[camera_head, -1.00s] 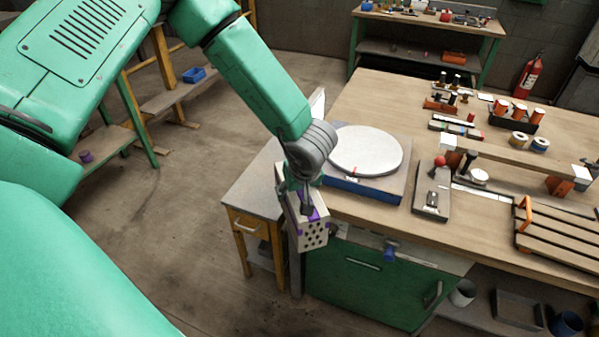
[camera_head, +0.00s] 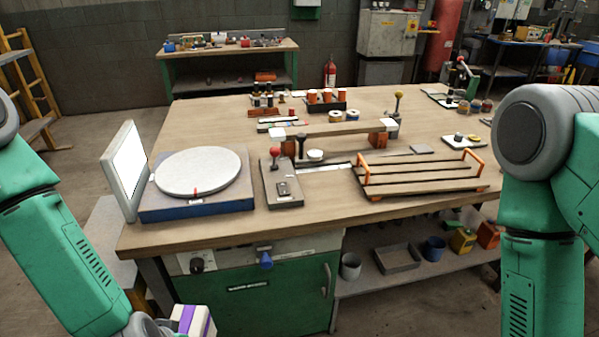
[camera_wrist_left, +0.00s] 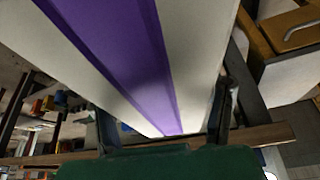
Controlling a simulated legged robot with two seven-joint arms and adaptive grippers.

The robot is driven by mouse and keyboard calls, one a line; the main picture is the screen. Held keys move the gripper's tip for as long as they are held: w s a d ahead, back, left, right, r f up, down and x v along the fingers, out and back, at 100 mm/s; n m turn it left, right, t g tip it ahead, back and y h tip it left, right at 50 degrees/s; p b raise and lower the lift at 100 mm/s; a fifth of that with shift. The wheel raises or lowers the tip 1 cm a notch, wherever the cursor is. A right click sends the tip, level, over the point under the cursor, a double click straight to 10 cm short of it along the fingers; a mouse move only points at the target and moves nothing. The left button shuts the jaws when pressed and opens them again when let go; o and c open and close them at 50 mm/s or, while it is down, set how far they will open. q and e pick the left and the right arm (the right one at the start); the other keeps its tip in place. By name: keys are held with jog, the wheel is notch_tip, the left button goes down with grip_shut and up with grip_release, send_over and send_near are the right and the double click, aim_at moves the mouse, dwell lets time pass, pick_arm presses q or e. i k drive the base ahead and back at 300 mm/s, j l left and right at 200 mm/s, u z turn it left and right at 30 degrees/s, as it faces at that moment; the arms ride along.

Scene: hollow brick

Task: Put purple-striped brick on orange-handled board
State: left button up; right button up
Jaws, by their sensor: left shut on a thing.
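The purple-striped brick (camera_head: 191,320) is pale with a purple stripe and shows at the bottom edge of the head view, mostly cut off. In the left wrist view the brick (camera_wrist_left: 150,60) fills the upper middle. My left gripper (camera_wrist_left: 166,122) is shut on it, one finger on each side. The brick is held in front of the table, below the height of its top. The orange-handled board (camera_head: 425,177) is a slatted wooden board with an orange handle at each end, lying empty on the table's right part. My right arm shows at the right; its gripper is out of view.
The table (camera_head: 220,231) carries a round grey disc on a blue base (camera_head: 197,172), a tilted white panel (camera_head: 125,168) and a red-knobbed fixture (camera_head: 283,185) left of the board. A raised wooden bar (camera_head: 335,129) stands behind the board. Bare tabletop lies in front of the fixture.

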aim_at(418, 171)
jog(key=i+l, duration=0.1)
jog(key=l, duration=0.45)
jog(key=i+l, duration=0.1)
jog(key=l, duration=0.45)
jog(key=i+l, duration=0.1)
jog(key=l, duration=0.45)
jog(key=i+l, duration=0.15)
jog(key=l, duration=0.35)
jog(key=i+l, duration=0.1)
jog(key=l, duration=0.45)
jog(key=i+l, duration=0.1)
jog(key=l, duration=0.45)
